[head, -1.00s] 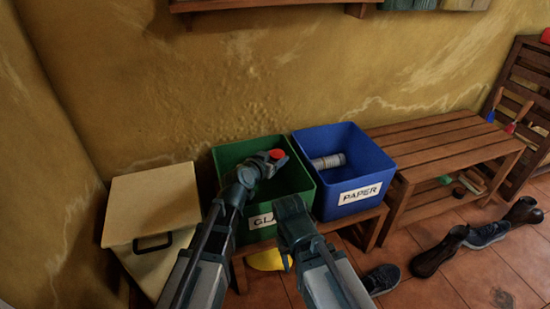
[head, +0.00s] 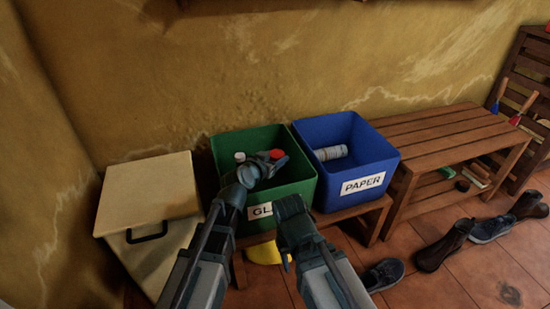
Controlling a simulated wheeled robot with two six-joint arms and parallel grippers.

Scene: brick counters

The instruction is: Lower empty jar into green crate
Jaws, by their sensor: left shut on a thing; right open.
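The green crate (head: 298,188) with a partly covered white label stands on a low wooden bench against the wall. My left gripper (head: 270,163) is inside the crate's opening in the head view, shut on the jar (head: 277,154). Only the jar's red lid shows clearly; its body is hidden by the gripper, and I cannot tell whether it touches the crate floor. A small white-topped thing (head: 240,157) shows in the crate, left of the gripper. My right gripper (head: 290,207) is open and empty, in front of the crate's front wall.
A blue crate (head: 345,205) labelled PAPER stands right beside the green one, with a pale roll (head: 331,153) in it. A cream lidded bin (head: 147,195) stands at left. A slatted bench (head: 440,135) and shoes (head: 442,246) are at right. A yellow thing (head: 262,254) lies below.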

